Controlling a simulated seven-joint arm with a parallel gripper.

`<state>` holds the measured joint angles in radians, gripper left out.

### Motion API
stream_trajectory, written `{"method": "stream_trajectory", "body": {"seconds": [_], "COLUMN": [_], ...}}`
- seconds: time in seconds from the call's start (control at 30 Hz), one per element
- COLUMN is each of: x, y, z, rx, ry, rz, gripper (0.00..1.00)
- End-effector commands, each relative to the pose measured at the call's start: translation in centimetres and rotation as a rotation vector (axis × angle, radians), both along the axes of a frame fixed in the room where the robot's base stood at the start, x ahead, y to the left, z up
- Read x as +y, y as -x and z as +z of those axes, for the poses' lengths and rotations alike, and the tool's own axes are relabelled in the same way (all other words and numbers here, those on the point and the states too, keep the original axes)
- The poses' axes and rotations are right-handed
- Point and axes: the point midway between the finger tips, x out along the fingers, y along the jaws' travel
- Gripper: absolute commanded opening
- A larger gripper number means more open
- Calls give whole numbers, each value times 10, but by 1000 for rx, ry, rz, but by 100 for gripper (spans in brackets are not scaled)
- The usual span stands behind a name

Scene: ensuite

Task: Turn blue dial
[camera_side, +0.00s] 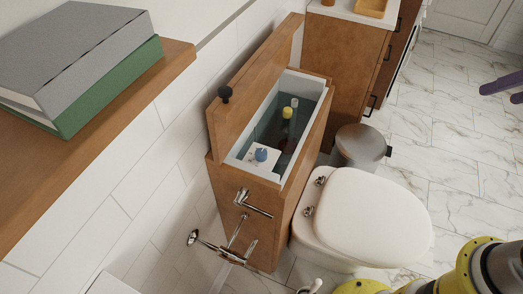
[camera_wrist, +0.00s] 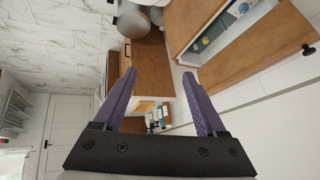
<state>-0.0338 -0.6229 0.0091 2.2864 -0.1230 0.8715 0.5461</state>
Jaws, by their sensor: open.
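The blue dial (camera_side: 261,155) is a small rounded knob on a white block inside a narrow open wooden cabinet (camera_side: 240,188), at its near end in the side view. In the wrist view the blue dial (camera_wrist: 205,41) shows small in the cabinet opening at the upper right. My gripper (camera_wrist: 158,73) has two purple fingers, spread wide with nothing between them. In the side view only the purple fingertips (camera_side: 502,85) show at the right edge, far from the dial and across the floor from the cabinet.
A yellow-topped piece (camera_side: 287,113) stands farther along the same opening. The raised wooden lid (camera_side: 248,80) has a black knob (camera_side: 225,93). A white toilet (camera_side: 370,215) and a grey bin (camera_side: 360,146) stand beside the cabinet. A chrome holder (camera_side: 240,240) juts from its near end.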

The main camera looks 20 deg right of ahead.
Motion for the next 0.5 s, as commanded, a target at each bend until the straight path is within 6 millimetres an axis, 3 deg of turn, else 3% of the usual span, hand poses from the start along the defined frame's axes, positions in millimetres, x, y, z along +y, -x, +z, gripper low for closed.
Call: {"method": "stream_trajectory", "body": {"seconds": [0.27, 0.5], "x": [27, 92], "y": [-101, -196], "z": [26, 6], "rx": [-4, 19], "ry": [-73, -103], "rz": [-132, -177], "gripper": [74, 74]}}
